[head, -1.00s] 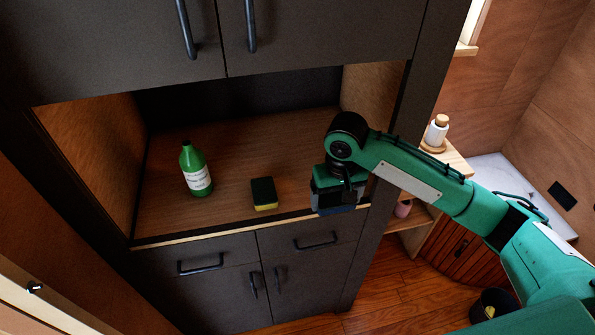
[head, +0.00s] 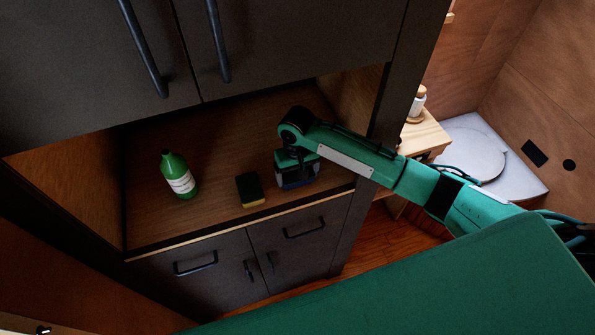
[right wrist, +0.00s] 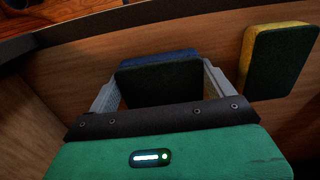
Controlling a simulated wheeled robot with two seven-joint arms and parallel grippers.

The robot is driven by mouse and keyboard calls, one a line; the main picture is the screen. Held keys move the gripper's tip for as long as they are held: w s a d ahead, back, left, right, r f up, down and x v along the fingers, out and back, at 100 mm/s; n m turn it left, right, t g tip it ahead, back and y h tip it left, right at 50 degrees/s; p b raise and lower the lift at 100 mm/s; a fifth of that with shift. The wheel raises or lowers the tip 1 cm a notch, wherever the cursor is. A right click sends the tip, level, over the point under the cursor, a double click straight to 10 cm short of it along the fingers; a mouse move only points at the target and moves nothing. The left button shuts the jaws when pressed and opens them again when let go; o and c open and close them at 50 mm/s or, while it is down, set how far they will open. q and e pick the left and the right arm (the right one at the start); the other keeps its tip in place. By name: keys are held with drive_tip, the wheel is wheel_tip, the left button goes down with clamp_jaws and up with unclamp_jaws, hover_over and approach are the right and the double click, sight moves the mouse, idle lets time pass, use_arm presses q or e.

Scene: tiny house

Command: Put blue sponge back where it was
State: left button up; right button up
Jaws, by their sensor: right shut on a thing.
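My right gripper (head: 297,174) is inside the open shelf compartment (head: 210,220), to the right of the yellow sponge. It is shut on the blue sponge (right wrist: 158,82), which has a dark scouring top and a blue edge. In the right wrist view the fingers press on the sponge's two sides. In the head view the gripper mostly hides the blue sponge. It is over the shelf near the front edge; I cannot tell whether it touches the shelf. My left gripper is out of view.
A yellow sponge with a dark top (head: 251,190) lies left of the gripper and also shows in the right wrist view (right wrist: 280,60). A green bottle (head: 179,176) stands farther left. The compartment's right wall (head: 352,98) is close to my arm. The shelf behind is clear.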

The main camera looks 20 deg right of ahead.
drive_tip(key=shift+s+f, duration=0.1)
drive_tip(key=shift+f, duration=0.4)
drive_tip(key=o, duration=0.8)
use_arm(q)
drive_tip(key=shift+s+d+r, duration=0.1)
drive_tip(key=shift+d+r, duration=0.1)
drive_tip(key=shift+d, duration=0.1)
use_arm(e)
drive_tip(key=shift+r, duration=0.2)
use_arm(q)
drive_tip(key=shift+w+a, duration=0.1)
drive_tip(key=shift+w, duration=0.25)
use_arm(e)
wheel_tip(320, 180, up, 12)
drive_tip(key=shift+f, duration=0.15)
